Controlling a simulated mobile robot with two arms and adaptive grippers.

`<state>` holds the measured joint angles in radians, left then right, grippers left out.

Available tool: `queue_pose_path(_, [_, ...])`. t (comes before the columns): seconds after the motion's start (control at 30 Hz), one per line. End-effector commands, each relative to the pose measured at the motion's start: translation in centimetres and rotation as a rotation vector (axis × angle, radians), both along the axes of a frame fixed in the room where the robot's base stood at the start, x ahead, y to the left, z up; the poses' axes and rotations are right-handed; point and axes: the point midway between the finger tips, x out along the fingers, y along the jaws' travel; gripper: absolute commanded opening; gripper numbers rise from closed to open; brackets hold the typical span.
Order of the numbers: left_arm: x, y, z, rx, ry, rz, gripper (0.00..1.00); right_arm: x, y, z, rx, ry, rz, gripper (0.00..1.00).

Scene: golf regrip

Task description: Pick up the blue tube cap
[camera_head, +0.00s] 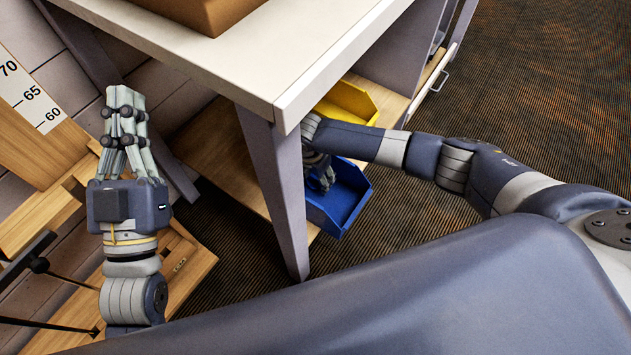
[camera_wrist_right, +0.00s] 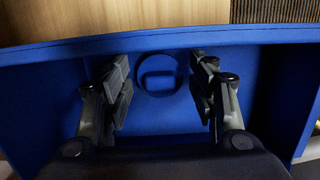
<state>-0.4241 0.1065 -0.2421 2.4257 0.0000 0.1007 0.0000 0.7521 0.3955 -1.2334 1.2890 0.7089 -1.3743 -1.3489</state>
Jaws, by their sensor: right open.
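The blue tube cap (camera_wrist_right: 157,78) shows in the right wrist view as a round blue shape inside the blue bin (camera_wrist_right: 60,55). In the head view the blue bin (camera_head: 340,207) sits on the lower shelf under the table, and the cap cannot be made out there. My right gripper (camera_wrist_right: 161,70) is open, with one finger on each side of the cap and nothing gripped. In the head view my right gripper (camera_head: 325,178) reaches down into the bin, partly hidden. My left gripper (camera_head: 128,97) points up at the left, away from the bin; its finger gap is unclear.
The white table top (camera_head: 270,50) and its leg (camera_head: 275,190) stand left of my right arm. A yellow bin (camera_head: 347,102) is behind the blue one. A wooden rack with a ruler (camera_head: 32,92) stands at the left. Carpet (camera_head: 540,80) is open at right.

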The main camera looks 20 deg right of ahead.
Motion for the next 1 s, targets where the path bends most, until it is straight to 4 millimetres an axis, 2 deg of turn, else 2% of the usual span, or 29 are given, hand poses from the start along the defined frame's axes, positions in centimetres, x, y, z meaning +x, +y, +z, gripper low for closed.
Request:
queue_pose_path(0.27, [-0.17,0.01,0.32,-0.005,-0.016,-0.001,0.00,-0.01,0.00,-0.12,0.000,0.000,0.001,0.54])
queue_pose_path(0.4, [-0.16,0.00,0.30,-0.005,-0.016,-0.001,0.00,0.00,-0.01,-0.11,0.000,0.000,0.001,0.29])
queue_pose_path(0.87, [-0.08,-0.02,0.23,-0.003,-0.010,-0.001,0.00,0.01,-0.03,0.06,0.000,0.000,0.000,0.29])
queue_pose_path(1.0, [0.37,0.00,-0.49,0.010,0.038,0.002,0.00,0.03,-0.05,0.54,-0.001,-0.001,0.000,0.29])
